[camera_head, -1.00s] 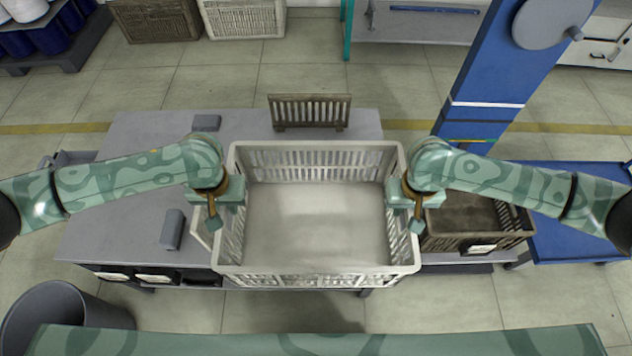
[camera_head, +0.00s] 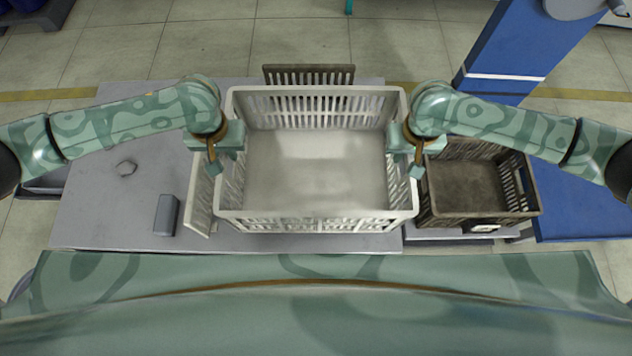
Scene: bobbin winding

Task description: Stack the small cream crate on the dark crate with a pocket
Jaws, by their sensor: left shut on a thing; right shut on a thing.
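The cream crate (camera_head: 314,219) is empty, with slatted walls, and sits level between my two grippers. My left gripper (camera_head: 221,150) is shut on its left wall and my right gripper (camera_head: 407,150) is shut on its right wall. What lies directly beneath the crate is hidden, so I cannot tell its height over the table. A dark brown crate (camera_head: 472,186), open and empty, stands to the right, with a pale label on its front. Another dark slatted crate (camera_head: 309,75) shows behind the cream crate, mostly hidden.
The grey table (camera_head: 120,210) lies below, with a small grey block (camera_head: 166,214) on its left part. A pale slanted panel (camera_head: 200,198) shows beside the cream crate's left wall. A blue post (camera_head: 520,55) and a blue platform (camera_head: 580,205) stand at the right.

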